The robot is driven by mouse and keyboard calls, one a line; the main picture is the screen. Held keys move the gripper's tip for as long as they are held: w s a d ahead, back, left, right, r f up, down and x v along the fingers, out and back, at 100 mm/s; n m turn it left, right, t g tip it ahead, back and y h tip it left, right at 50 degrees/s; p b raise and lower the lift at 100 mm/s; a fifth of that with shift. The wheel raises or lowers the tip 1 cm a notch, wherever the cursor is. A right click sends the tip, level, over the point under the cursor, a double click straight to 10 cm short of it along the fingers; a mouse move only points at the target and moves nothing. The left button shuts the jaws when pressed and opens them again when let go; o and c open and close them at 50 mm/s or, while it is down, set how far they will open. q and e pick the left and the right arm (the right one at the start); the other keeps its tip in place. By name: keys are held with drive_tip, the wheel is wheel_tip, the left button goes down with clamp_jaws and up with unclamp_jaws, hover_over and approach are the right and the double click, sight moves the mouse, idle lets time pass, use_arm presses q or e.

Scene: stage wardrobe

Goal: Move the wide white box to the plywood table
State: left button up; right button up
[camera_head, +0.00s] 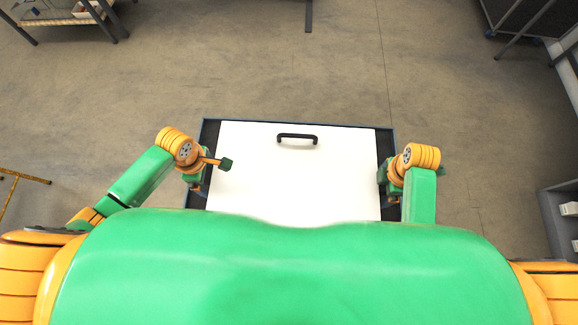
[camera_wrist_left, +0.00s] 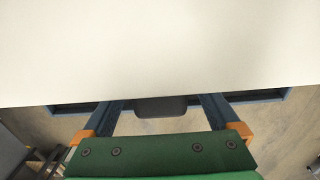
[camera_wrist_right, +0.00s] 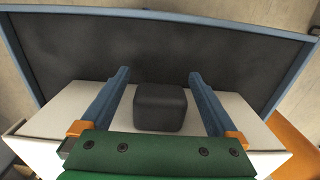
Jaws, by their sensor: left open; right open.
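The wide white box (camera_head: 290,180) lies in front of me with a black handle (camera_head: 297,138) at its far part. It rests on a dark support with a blue rim (camera_head: 290,122). My left gripper (camera_head: 195,182) is open at the box's left side. In the left wrist view a dark block (camera_wrist_left: 160,107) lies between its fingers, beside the white face. My right gripper (camera_head: 390,180) is open at the right side. In the right wrist view its fingers stand around a dark block (camera_wrist_right: 160,107) on the box. I cannot recognise the plywood table.
A metal-legged rack (camera_head: 70,22) stands at the far left. A dark wheeled piece (camera_head: 525,15) is at the far right. A grey shelf unit (camera_head: 558,215) stands at the right edge. A yellow rail (camera_head: 25,177) is at the left. The floor beyond the box is mostly clear.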

use_arm(q)
drive_tip(key=shift+f, duration=0.25)
use_arm(e)
drive_tip(key=shift+f, duration=0.3)
use_arm(q)
clamp_jaws()
use_arm(e)
clamp_jaws()
use_arm(q)
drive_tip(key=shift+r, duration=0.1)
use_arm(e)
drive_tip(key=shift+r, duration=0.15)
